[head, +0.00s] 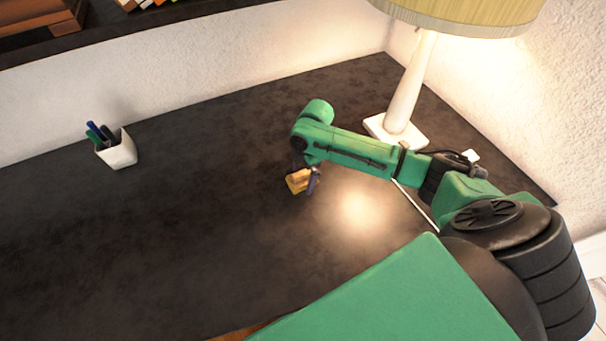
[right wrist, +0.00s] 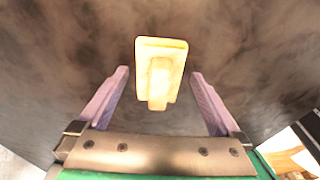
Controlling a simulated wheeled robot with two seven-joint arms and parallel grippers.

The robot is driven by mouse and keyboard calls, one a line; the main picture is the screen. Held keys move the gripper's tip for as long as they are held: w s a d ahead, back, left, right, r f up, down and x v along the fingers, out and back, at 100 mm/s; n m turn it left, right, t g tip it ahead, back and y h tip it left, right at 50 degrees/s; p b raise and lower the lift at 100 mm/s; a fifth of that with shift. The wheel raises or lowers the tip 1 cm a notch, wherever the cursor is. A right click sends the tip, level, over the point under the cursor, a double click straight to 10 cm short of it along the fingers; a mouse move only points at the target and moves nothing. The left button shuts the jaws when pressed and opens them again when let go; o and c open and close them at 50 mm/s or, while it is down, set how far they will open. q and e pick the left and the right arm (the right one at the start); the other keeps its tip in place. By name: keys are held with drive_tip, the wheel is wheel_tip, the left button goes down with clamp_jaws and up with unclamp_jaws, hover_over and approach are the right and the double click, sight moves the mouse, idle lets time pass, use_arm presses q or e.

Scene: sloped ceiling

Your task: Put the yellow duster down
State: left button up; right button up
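The yellow duster (head: 297,181) is on the dark desk (head: 180,240), near the middle of the head view. In the right wrist view the duster (right wrist: 160,66) shows as a pale yellow block with a raised grip pointing toward the camera. My right gripper (head: 306,178) is right over the duster. Its two purple fingers (right wrist: 160,76) are spread on either side of the duster, with a visible gap on both sides. Whether the duster's underside lies fully flat is hard to tell. My left gripper is not in view.
A white lamp (head: 408,90) with a yellowish shade stands on the desk behind my right arm. A white pen cup (head: 118,150) stands at the back left. A wall runs along the back. The left and front desk are clear.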

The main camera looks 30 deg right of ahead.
wheel_tip(320, 180, up, 12)
drive_tip(key=d, duration=0.1)
drive_tip(key=shift+d+b, duration=0.4)
